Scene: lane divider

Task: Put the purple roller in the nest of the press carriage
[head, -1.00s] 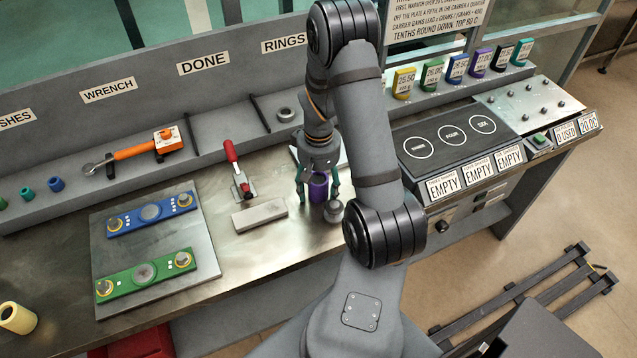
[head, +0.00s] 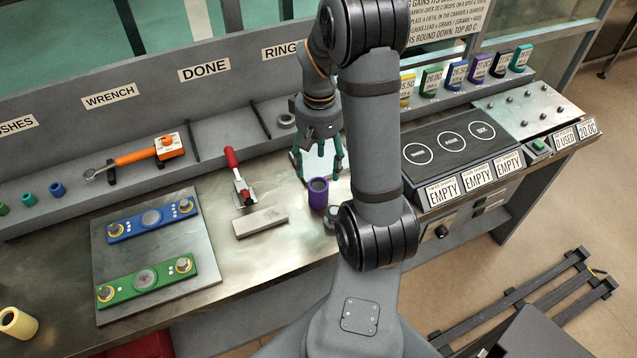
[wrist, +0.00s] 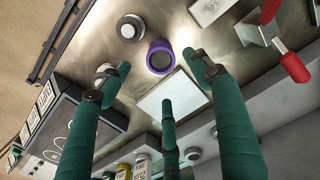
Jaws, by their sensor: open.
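The purple roller (head: 318,197) stands upright on the metal bench, with its open top showing. In the wrist view the roller (wrist: 150,52) is beyond the fingertips, between the two side fingers in the picture. My gripper (head: 318,175) is open and empty, its green fingers spread above and behind the roller in the head view. In the wrist view my gripper (wrist: 157,65) shows three fingers, with nothing between them. A pale square plate (wrist: 175,93) lies beside the roller. I cannot tell which part is the press carriage or its nest.
A round grey knob-like piece (wrist: 130,27) stands close to the roller. A red-handled clamp (head: 238,175) and a grey block (head: 260,221) are to the left. A plate with blue and green bars (head: 200,235) lies farther left. Bench between is clear.

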